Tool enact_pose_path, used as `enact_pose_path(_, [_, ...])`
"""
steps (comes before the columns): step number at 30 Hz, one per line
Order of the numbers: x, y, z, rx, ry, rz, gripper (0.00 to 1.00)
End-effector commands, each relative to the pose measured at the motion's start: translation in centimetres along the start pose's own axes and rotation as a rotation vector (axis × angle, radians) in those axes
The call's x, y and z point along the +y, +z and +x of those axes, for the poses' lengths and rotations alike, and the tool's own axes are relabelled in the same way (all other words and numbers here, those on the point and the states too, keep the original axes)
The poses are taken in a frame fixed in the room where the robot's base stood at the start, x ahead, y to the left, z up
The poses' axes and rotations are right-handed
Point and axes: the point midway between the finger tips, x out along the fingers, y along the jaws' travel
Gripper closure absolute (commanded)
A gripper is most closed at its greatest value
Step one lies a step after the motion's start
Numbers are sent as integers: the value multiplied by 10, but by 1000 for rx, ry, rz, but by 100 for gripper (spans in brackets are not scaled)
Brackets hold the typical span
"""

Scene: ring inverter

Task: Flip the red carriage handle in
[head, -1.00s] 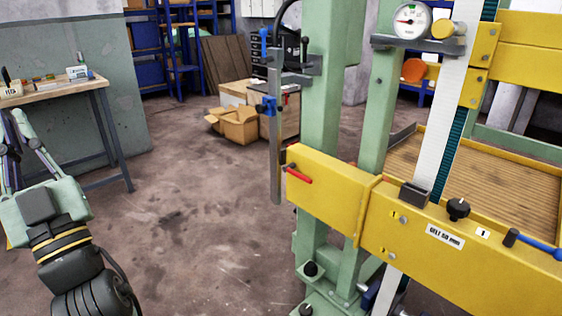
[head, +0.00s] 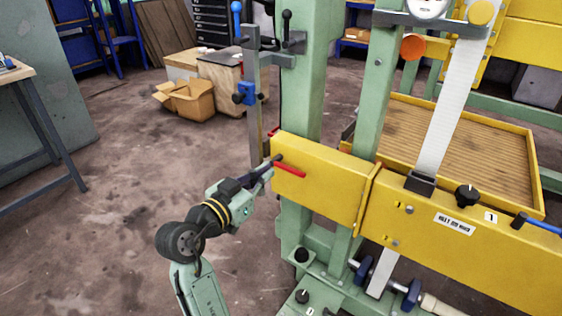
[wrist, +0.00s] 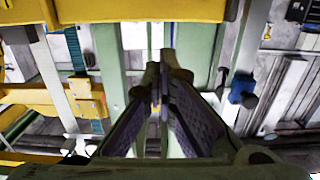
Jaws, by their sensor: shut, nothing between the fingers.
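The red carriage handle (head: 290,170) is a short rod on the front face of the yellow beam (head: 325,190), near its left end. It slopes down to the right. My gripper (head: 274,161) is at the handle's left end, its fingertips close in front of the beam. I cannot tell whether they touch the handle. In the wrist view, the fingers of my gripper (wrist: 160,68) converge at their tips with nothing held between them. The yellow beam (wrist: 140,10) crosses the top of that view. I cannot make out the red handle there.
A grey upright bar with a blue clamp (head: 246,93) stands just behind and left of the beam end. Green posts (head: 322,75) rise behind the beam. A black knob (head: 466,195) and blue lever (head: 541,227) are farther right. Open floor (head: 130,200) lies left.

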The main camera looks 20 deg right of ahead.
Motion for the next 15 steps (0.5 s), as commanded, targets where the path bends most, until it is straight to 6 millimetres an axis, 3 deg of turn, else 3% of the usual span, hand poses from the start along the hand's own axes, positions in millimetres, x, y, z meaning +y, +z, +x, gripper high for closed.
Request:
enact_pose_path(10, [-1,-1,4,0,-2,-1,100])
enact_pose_path(15, [0,-2,26,0,1,-2,100])
